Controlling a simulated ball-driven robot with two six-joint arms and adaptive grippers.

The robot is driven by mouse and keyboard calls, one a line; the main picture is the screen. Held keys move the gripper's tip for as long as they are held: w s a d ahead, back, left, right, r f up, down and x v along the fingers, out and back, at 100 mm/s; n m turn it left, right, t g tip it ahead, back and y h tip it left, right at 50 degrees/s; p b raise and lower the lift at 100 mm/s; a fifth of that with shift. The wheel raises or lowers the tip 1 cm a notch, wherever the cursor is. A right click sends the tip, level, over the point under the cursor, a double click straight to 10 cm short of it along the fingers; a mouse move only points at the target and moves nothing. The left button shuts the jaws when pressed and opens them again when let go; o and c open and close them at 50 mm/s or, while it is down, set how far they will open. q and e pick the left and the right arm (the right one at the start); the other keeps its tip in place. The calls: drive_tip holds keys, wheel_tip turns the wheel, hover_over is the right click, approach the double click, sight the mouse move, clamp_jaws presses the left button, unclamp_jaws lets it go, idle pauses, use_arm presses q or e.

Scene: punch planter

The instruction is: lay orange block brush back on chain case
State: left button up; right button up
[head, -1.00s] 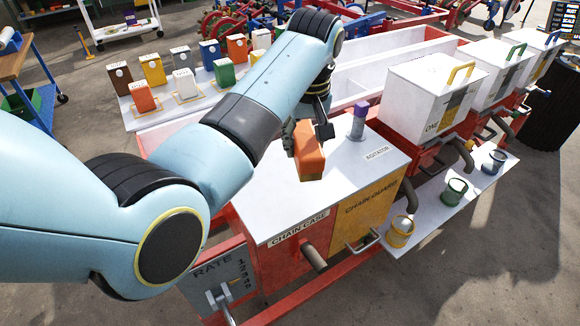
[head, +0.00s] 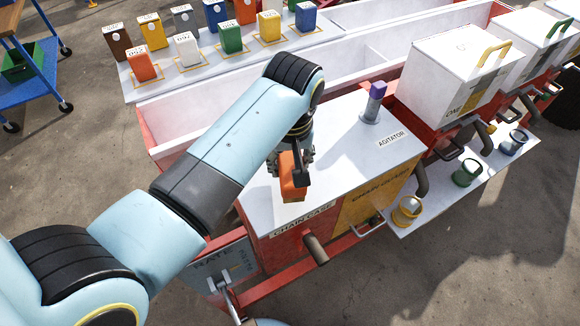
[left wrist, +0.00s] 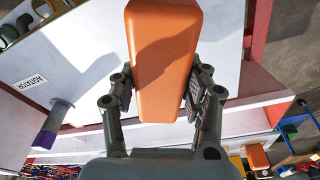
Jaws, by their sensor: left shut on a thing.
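The orange block brush (head: 293,178) is held by my left gripper (head: 294,168) over the white top of the chain case (head: 340,160), near its front-left part by the CHAIN CASE label. In the left wrist view the brush (left wrist: 163,60) is a long orange block between the two dark fingers of my left gripper (left wrist: 160,85), which are shut on its sides. I cannot tell whether the brush touches the case top. My arm hides part of the case's left side. My right gripper is not in view.
The agitator post with a purple tip (head: 375,103) stands on the top to the right of the brush. White lidded boxes (head: 455,80) stand further right. Several coloured blocks (head: 188,48) stand on a shelf behind. The top between brush and agitator is clear.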

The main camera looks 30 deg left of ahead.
use_arm(q)
wheel_tip(320, 180, down, 4)
drive_tip(key=shift+r, duration=0.15)
drive_tip(key=shift+f, duration=0.35)
drive_tip(key=o, duration=1.2)
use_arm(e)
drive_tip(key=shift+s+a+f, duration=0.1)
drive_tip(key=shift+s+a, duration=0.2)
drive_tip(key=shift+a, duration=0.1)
